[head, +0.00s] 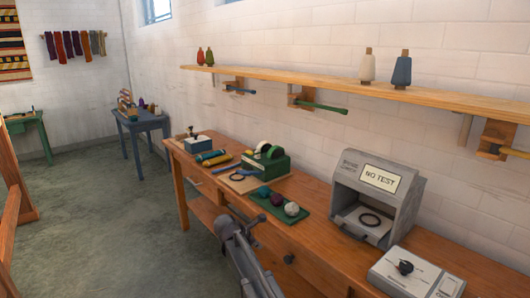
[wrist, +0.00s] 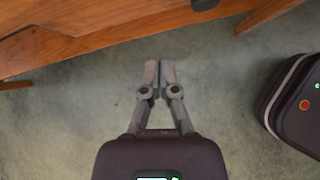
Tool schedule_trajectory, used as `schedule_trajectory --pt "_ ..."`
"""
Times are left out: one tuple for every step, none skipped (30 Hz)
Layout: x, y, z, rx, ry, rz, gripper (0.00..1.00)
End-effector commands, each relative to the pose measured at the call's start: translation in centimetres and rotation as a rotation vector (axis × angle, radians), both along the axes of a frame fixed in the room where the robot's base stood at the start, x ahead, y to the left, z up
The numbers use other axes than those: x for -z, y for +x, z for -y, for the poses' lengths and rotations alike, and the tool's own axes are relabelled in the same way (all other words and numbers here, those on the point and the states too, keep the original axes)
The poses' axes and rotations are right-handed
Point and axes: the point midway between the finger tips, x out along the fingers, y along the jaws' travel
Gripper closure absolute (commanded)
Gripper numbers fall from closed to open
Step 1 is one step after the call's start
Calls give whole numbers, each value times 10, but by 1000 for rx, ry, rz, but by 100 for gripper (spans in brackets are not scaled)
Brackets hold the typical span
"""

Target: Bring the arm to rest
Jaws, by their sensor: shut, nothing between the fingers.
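My gripper (wrist: 158,70) shows in the wrist view with its two grey fingers together and nothing between them. It hangs over the bare grey-green floor, beside the wooden bench's edge. In the head view, a grey part of my arm (head: 248,260) rises at the bottom centre, in front of the bench (head: 330,238). It hides part of the bench front. I cannot tell from the head view where the fingertips are.
On the bench are a green mat (head: 280,210) with several wool balls, a grey test box (head: 375,195) marked "NO TEST" and a grey device (head: 415,278). A shelf (head: 330,86) runs above. Open floor (head: 110,225) lies left.

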Motion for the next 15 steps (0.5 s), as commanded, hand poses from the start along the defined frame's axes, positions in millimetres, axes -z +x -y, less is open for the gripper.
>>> schedule_trajectory --pt "3 -10 14 55 36 12 100" --pt "4 -15 22 93 62 21 100" --pt "7 -22 32 149 99 35 100" --pt "9 -27 40 192 126 45 100" --pt "11 -33 48 239 155 55 100" --pt "13 -41 58 303 193 69 100" --pt "15 -47 66 352 223 79 100" --pt "17 -53 73 402 252 90 100" --pt "20 -62 82 467 288 104 100" --pt "22 -68 90 519 316 115 100" --pt "23 -74 96 569 342 124 100" --pt "25 -83 105 638 376 137 100" --pt "27 -89 111 688 400 147 100" --pt "28 -96 117 741 425 156 100" --pt "30 -105 125 810 457 168 100"
